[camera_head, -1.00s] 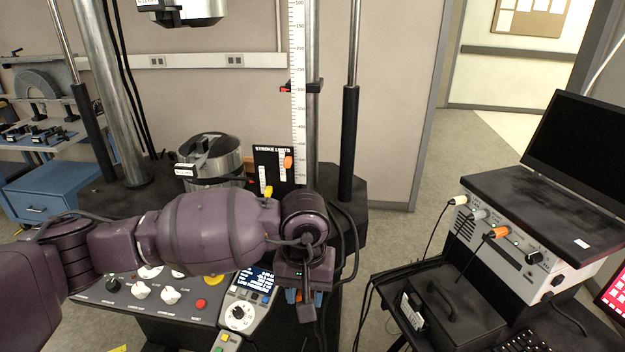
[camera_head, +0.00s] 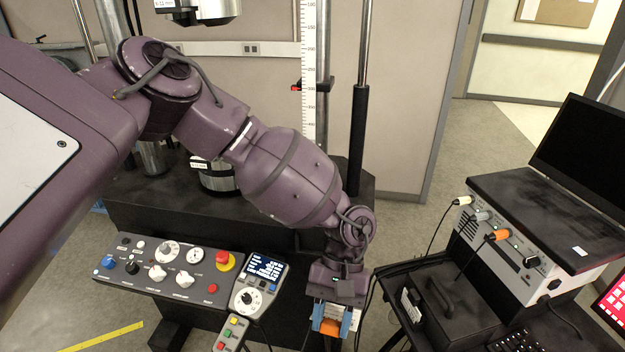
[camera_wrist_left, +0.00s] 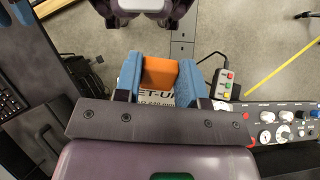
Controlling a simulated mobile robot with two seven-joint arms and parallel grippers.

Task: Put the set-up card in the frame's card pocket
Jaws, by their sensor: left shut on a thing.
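My left gripper (camera_head: 332,319) is shut on the orange grip of the set-up card (camera_head: 329,327), above the floor just right of the control panel. In the left wrist view the orange grip (camera_wrist_left: 159,73) sits between the two blue fingers (camera_wrist_left: 159,80). Below it shows a strip of the white card (camera_wrist_left: 158,98) with part of its "SET-UP" print; the gripper body hides the rest. The test frame (camera_head: 240,215) stands behind my left arm. I cannot make out a card pocket on it. My right gripper is not in view.
A control panel (camera_head: 150,262) with knobs and a red stop button lies left of the gripper, with a handheld pendant (camera_head: 232,330) at its right. A dark cart (camera_head: 455,310) with a monitor (camera_head: 590,150) stands at right. Cables hang between.

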